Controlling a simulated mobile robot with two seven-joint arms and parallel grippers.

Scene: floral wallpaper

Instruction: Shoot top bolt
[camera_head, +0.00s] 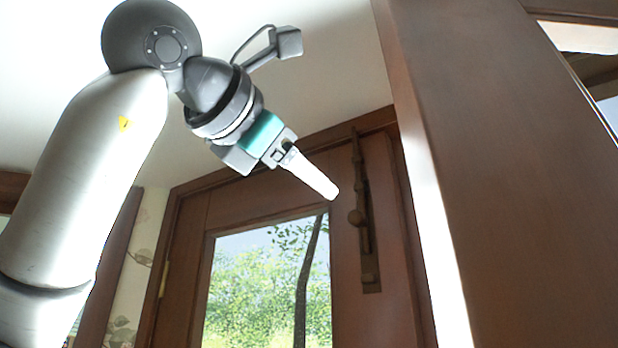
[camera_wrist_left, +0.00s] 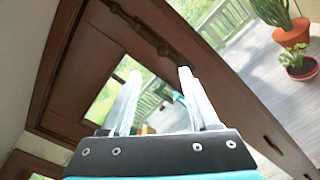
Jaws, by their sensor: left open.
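The top bolt (camera_head: 366,240) is a dark bronze slide bolt. It is mounted upright near the upper right corner of a brown wooden door with a glass pane. Its round knob (camera_head: 355,216) sticks out about midway, and its rod runs up to the top frame. The bolt also shows in the left wrist view (camera_wrist_left: 140,28), running slantwise beyond the fingers. My left gripper (camera_head: 333,194) is just left of and slightly above the knob in the head view, apart from it. In the left wrist view its two pale fingers (camera_wrist_left: 159,74) are spread with nothing between them.
The door's glass pane (camera_head: 262,285) shows greenery outside. A broad brown post (camera_head: 500,170) stands at the right, close to the bolt side. The wrist view shows a deck with a railing and potted plants (camera_wrist_left: 291,35) beyond. The white ceiling (camera_head: 320,60) is above.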

